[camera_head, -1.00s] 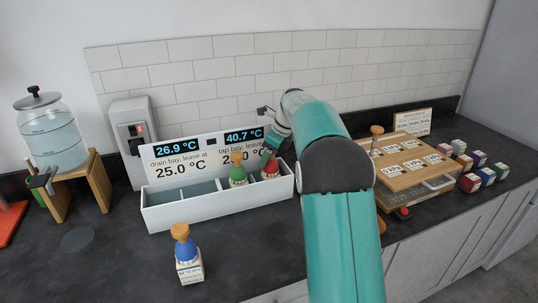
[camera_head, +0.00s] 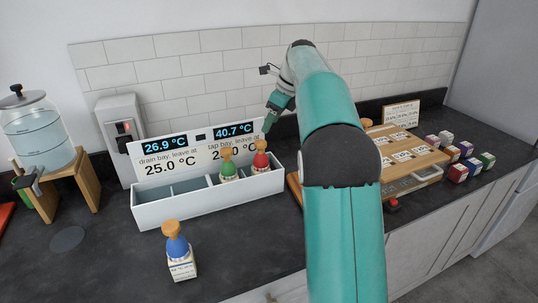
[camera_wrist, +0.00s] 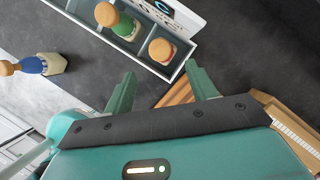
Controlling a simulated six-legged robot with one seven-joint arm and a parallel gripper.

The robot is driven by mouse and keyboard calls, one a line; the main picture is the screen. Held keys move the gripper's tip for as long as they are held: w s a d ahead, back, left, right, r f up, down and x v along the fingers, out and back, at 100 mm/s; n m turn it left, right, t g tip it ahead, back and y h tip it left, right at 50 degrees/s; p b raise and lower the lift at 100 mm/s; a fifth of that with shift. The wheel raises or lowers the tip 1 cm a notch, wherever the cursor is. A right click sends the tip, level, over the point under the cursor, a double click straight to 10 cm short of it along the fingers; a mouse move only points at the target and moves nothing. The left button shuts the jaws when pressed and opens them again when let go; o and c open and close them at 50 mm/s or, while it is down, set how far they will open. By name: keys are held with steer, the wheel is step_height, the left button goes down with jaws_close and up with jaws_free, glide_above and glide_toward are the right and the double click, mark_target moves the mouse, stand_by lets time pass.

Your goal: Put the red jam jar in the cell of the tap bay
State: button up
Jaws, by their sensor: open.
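The red jam jar (camera_head: 261,162), with a wooden knob top, stands upright in the right end cell of the white divided tray (camera_head: 165,215), below the tap bay sign (camera_head: 228,140). In the wrist view the red jar (camera_wrist: 163,52) is seen mostly from above, its knob hiding much of it. My gripper (camera_head: 269,122) is above and behind the red jar, apart from it. In the wrist view my gripper (camera_wrist: 160,75) is open, with nothing between its fingers.
A green jar (camera_head: 228,170) stands in the cell left of the red one. A blue jar (camera_head: 177,250) stands on the counter in front. The left cells look empty. A water dispenser (camera_head: 40,135) is at left. A wooden box (camera_head: 410,155) and several small boxes (camera_head: 458,172) are at right.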

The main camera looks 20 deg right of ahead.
steer(key=s+a+r+n+h, duration=0.1)
steer(key=s+a+r+n, duration=0.1)
steer(key=s+a+n, duration=0.6)
steer(key=s+a+r+n+h, duration=0.1)
steer(key=s+a+r+n, duration=0.3)
steer(key=s, duration=0.7)
steer(key=s+a+f+n+t, duration=0.1)
steer(key=s+a+f+n, duration=0.1)
steer(key=s+f+n, duration=0.4)
steer(key=s+a+f+n+t+h, duration=0.1)
steer(key=s+a+f+n, duration=0.2)
steer(key=s+f+n, duration=0.4)
steer(key=s+n, duration=0.2)
steer(key=s, duration=0.3)
steer(key=shift+s, duration=0.2)
